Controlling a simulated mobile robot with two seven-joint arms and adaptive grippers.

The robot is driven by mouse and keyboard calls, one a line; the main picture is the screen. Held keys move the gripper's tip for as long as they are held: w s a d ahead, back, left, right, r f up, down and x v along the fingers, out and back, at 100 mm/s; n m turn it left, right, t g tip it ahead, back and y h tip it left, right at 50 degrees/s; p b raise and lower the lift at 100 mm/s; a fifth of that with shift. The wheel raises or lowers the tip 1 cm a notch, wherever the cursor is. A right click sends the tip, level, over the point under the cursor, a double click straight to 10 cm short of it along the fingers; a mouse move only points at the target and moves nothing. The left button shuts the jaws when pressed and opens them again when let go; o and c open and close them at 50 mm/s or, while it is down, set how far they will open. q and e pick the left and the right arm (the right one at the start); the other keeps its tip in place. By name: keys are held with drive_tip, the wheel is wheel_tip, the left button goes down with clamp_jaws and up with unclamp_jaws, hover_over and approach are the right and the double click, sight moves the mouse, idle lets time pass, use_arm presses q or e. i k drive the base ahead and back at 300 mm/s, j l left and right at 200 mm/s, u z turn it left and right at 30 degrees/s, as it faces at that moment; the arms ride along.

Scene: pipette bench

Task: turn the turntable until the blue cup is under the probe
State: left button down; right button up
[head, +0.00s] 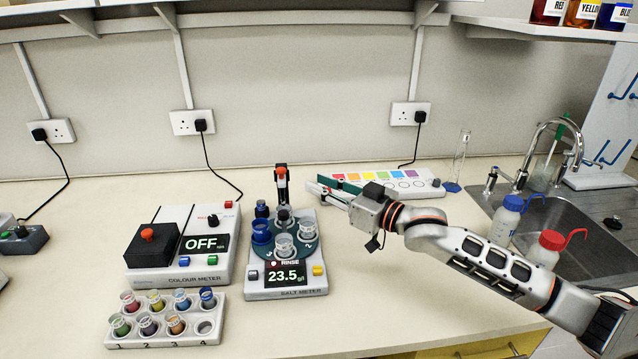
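The salt meter (287,293) stands mid-bench and its display reads 23.5. Its dark turntable (263,251) carries several cups. The blue cup (262,232) sits at the turntable's left side. A clear cup (283,247) is at the front and another (306,230) at the right. The probe (282,184), with an orange top, rises at the back; its tip seems to be over the rear cup, not the blue one. My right gripper (318,183) is just right of the probe, fingers pointing left, apparently open and empty, touching no cup. My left gripper is out of view.
A colour meter (179,277) reading OFF stands left of the salt meter, with a rack (165,328) of coloured cups in front. A colour chart strip (385,181) lies behind my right gripper. The sink (590,240) with two bottles is at right.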

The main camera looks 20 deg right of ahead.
sight(266, 250)
drive_tip(key=k, duration=1)
